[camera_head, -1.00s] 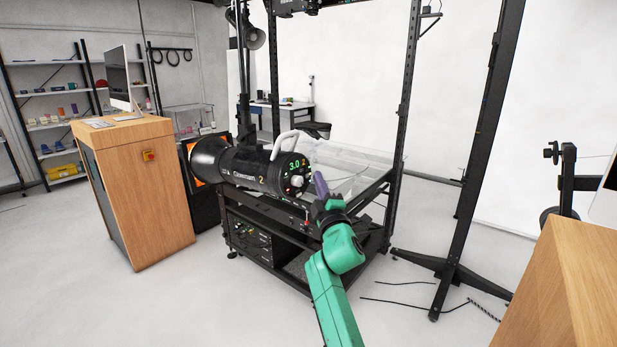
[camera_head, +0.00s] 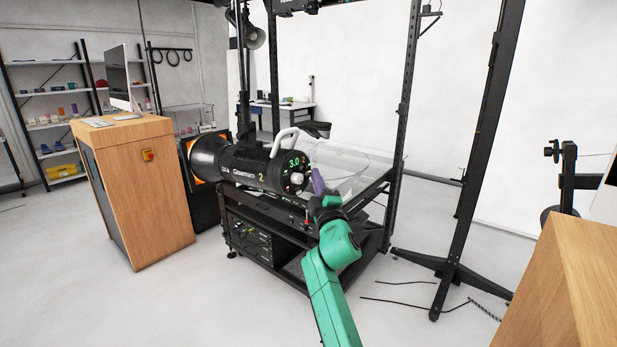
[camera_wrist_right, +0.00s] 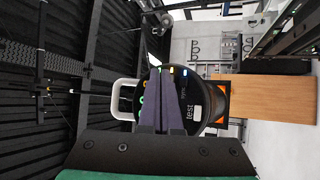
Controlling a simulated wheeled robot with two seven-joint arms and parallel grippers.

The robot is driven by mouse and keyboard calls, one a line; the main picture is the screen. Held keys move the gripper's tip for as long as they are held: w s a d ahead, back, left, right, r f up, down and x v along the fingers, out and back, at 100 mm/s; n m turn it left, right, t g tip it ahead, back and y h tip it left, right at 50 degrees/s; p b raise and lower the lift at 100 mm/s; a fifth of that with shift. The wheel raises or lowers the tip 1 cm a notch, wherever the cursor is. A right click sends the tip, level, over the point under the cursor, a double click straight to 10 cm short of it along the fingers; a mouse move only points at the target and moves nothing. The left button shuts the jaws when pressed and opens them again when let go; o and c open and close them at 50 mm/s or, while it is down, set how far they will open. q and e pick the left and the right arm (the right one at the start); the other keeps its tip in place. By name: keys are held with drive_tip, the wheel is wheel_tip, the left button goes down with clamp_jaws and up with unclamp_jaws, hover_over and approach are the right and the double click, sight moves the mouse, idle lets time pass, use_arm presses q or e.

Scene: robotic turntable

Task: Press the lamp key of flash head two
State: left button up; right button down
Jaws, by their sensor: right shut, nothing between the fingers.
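Flash head two (camera_head: 240,168) is a black cylinder marked with a yellow 2, lying on the black turntable frame. Its round control panel (camera_head: 297,172) faces me, with a green 3.0 readout, a pale knob and small lit keys. Which key is the lamp key is too small to tell. My right gripper (camera_head: 317,180) has its purple fingers shut and empty, close to the panel's right side. In the right wrist view the shut fingers (camera_wrist_right: 161,90) overlap the panel and hide part of it; contact cannot be told. My left gripper is not in view.
A white handle (camera_head: 284,140) arches above the flash head. A clear turntable plate (camera_head: 350,170) lies behind my gripper. A wooden cabinet (camera_head: 140,195) stands left and another wooden top (camera_head: 580,275) at the right. Black posts rise around the frame.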

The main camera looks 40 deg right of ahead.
drive_tip(key=shift+w+a+b, duration=0.15)
drive_tip(key=shift+w+b, duration=0.25)
idle(0.6)
drive_tip(key=s+d+p, duration=0.2)
drive_tip(key=s+p, duration=0.2)
drive_tip(key=s, duration=0.3)
drive_tip(key=shift+s+d+r, duration=0.15)
drive_tip(key=shift+s+r, duration=0.05)
drive_tip(key=shift+r, duration=0.2)
idle(0.3)
idle(0.4)
